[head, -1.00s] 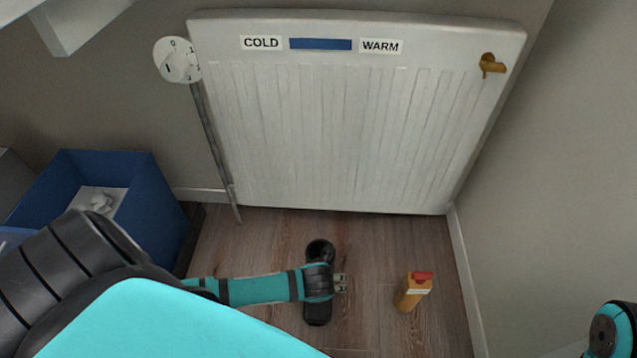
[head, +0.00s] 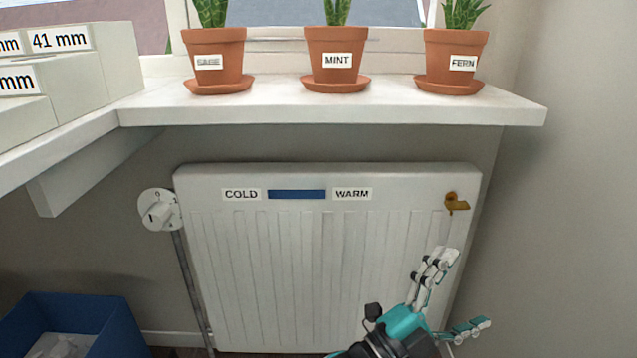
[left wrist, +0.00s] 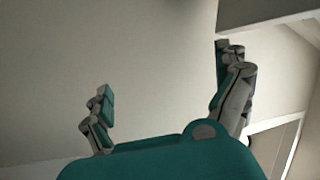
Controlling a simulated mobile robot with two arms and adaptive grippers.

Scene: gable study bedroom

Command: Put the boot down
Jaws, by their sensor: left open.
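No boot shows in either view now; the floor in front of the radiator is almost wholly below the head view. My left gripper (head: 466,290) is raised in front of the radiator's lower right part, its two teal and grey fingers spread wide with nothing between them. The left wrist view also shows the open, empty fingers (left wrist: 163,72) against a plain pale wall. My right gripper is in neither view.
The white radiator (head: 325,270) has a dial valve (head: 158,212) at left and a brass key (head: 455,203) at right. Above it, several potted plants stand on the white sill (head: 320,108). A blue bin (head: 112,322) stands lower left. A wall closes the right.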

